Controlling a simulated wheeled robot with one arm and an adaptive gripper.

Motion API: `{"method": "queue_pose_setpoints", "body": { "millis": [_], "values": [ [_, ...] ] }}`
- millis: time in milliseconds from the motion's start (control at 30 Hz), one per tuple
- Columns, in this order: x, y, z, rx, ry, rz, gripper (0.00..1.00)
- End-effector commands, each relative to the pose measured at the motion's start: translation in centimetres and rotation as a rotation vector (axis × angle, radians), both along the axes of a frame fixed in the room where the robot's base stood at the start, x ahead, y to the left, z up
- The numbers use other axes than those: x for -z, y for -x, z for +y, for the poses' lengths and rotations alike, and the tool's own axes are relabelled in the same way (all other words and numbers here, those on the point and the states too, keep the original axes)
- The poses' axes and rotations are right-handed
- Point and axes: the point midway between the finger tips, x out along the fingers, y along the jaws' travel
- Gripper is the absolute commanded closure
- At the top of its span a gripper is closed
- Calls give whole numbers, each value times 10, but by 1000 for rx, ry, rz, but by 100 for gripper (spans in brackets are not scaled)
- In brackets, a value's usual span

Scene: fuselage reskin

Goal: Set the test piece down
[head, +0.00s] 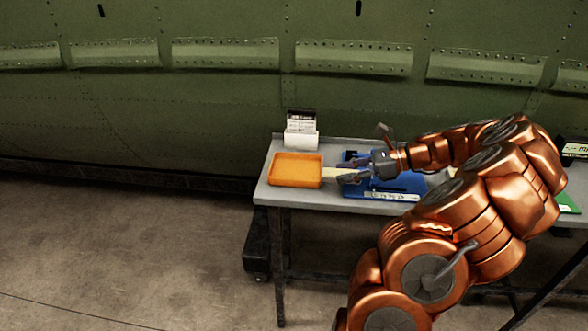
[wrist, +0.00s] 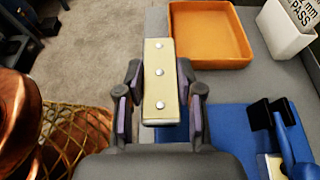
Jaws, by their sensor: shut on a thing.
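The test piece shows there only as a small pale strip (head: 331,172) pointing left towards the tray.
The empty orange tray (head: 296,170) stands at the left of the grey table (head: 268,193). A white box with printed cards (head: 301,133) is behind it. A blue fixture (head: 405,184) lies to the right, partly behind my arm. The green fuselage (head: 200,110) rises behind.

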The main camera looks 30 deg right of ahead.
Motion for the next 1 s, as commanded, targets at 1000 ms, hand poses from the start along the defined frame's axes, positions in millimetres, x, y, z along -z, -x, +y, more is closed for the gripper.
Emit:
{"method": "queue_pose_setpoints", "body": {
  "millis": [1000],
  "values": [
    [14, -146, 45, 5, -1, 1, 99]
  ]
}}
